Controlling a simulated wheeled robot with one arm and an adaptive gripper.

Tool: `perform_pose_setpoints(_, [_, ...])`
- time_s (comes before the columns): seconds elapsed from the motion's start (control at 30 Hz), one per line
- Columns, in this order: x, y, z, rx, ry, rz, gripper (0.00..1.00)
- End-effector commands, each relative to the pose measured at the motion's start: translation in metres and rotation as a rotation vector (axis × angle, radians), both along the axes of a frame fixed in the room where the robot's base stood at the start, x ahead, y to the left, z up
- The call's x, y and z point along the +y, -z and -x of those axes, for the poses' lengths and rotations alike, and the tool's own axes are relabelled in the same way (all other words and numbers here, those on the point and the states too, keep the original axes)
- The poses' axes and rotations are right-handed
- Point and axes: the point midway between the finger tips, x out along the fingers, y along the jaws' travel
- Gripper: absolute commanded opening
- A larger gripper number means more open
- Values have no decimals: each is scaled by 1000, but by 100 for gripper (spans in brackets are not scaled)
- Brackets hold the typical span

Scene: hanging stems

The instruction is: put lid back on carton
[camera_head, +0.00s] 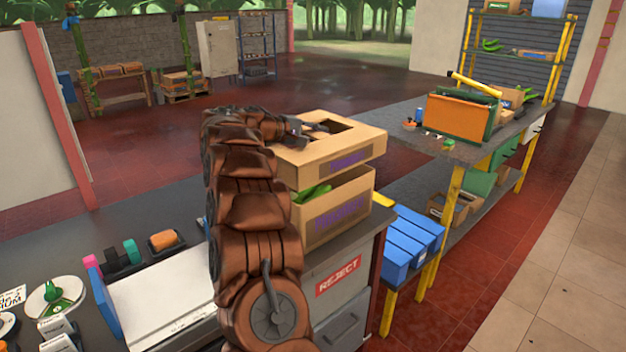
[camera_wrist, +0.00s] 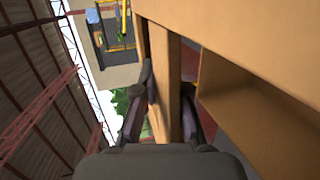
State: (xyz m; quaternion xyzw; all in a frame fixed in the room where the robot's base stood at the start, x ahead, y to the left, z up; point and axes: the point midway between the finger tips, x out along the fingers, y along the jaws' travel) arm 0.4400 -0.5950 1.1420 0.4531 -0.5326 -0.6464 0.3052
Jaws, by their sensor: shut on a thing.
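The brown cardboard lid (camera_head: 345,158), with a purple print and an opening in its top, hangs just above the carton (camera_head: 340,215). A gap shows between lid and carton, and green bananas (camera_head: 312,192) are visible in it. My gripper (camera_head: 308,131) is at the lid's top, at the edge of the opening. In the wrist view my gripper's fingers (camera_wrist: 168,108) are on both sides of a cardboard strip of the lid (camera_wrist: 165,75), shut on it. The carton's far side is hidden by the lid, and my arm covers its left side.
The carton stands at the end of a dark counter, over a panel marked REJECT (camera_head: 339,276). Blue bins (camera_head: 410,240) are to its right. An orange crate (camera_head: 460,117) stands on a table behind. A scale (camera_head: 55,296) and small items lie left of my arm.

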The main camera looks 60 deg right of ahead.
Motion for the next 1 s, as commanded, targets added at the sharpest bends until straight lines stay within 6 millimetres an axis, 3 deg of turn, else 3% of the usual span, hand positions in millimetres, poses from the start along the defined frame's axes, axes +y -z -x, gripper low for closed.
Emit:
perform_pose_setpoints(0.2, [1, 36, -1, 3, -4, -3, 0])
perform_pose_setpoints(0.7, [1, 86, -1, 2, -5, -2, 0])
perform_pose_setpoints(1.0, [0, 89, -1, -1, -4, 1, 0])
